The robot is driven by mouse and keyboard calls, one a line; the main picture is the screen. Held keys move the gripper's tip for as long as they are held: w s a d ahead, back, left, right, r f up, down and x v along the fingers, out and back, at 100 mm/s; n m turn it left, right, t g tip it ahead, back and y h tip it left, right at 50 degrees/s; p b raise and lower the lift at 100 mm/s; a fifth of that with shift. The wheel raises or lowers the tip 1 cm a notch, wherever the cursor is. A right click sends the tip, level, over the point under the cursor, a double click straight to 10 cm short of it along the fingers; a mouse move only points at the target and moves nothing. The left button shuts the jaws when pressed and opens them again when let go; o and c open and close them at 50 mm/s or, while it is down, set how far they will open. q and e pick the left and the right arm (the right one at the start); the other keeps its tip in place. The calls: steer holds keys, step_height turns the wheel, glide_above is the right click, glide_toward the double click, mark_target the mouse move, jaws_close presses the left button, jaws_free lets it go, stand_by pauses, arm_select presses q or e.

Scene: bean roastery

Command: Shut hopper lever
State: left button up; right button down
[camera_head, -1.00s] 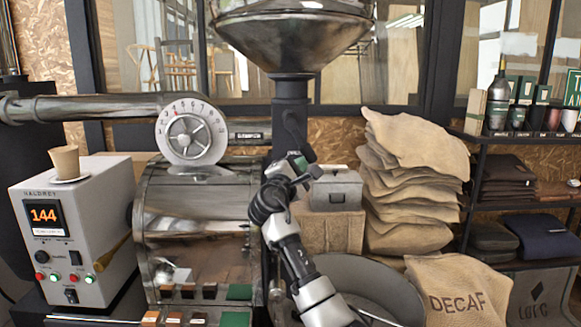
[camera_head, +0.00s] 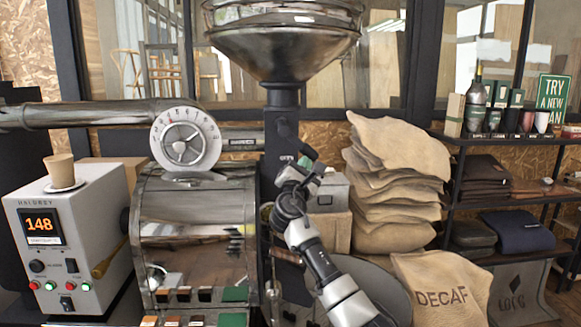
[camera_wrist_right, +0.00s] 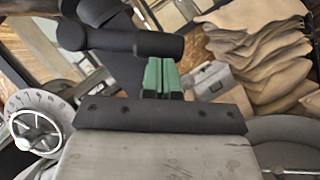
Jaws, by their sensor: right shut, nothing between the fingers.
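The hopper (camera_head: 283,45) is a shiny metal funnel on a dark column (camera_head: 281,128) behind the roaster drum. My right gripper (camera_head: 308,163) is raised in front of this column, below the hopper. Its fingers are shut and empty. In the right wrist view the green finger pads (camera_wrist_right: 161,77) are together. A dark, thick cylindrical bar (camera_wrist_right: 125,42) lies across the view just beyond them; it may be the hopper lever. Whether the fingers touch it I cannot tell. In the head view the lever is not clearly distinguishable from the dark gripper parts. My left gripper is not in view.
A dial with a wheel (camera_head: 185,139) sits above the roaster drum (camera_head: 195,235). A control box (camera_head: 75,240) with a cup (camera_head: 60,170) stands left. A grey metal box (camera_head: 330,192) and stacked sacks (camera_head: 395,190) stand close to my gripper's right. A shelf (camera_head: 520,140) is farther right.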

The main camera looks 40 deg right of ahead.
mark_target(317, 154)
steer(key=d+n+t, duration=0.1)
steer(key=n, duration=0.1)
steer(key=s+d+r+n+t+y+p, duration=0.1)
steer(key=d+r+n+t+p, duration=0.1)
steer(key=n, duration=0.1)
steer(key=shift+s+r+n+y, duration=0.15)
steer(key=shift+n+y, duration=0.15)
steer(key=shift+s+d+r+n+t+p, duration=0.15)
steer(key=shift+r+n+t+p, duration=0.2)
steer(key=shift+n+p, duration=0.3)
steer(key=n, duration=0.1)
steer(key=r+n+t+y+p, duration=0.1)
steer(key=d+r+n+y, duration=0.1)
steer(key=shift+s+r+n+t+p, duration=0.1)
steer(key=shift+s+n+t+p, duration=0.15)
steer(key=shift+n+t+p, duration=0.15)
steer(key=shift+r, duration=0.1)
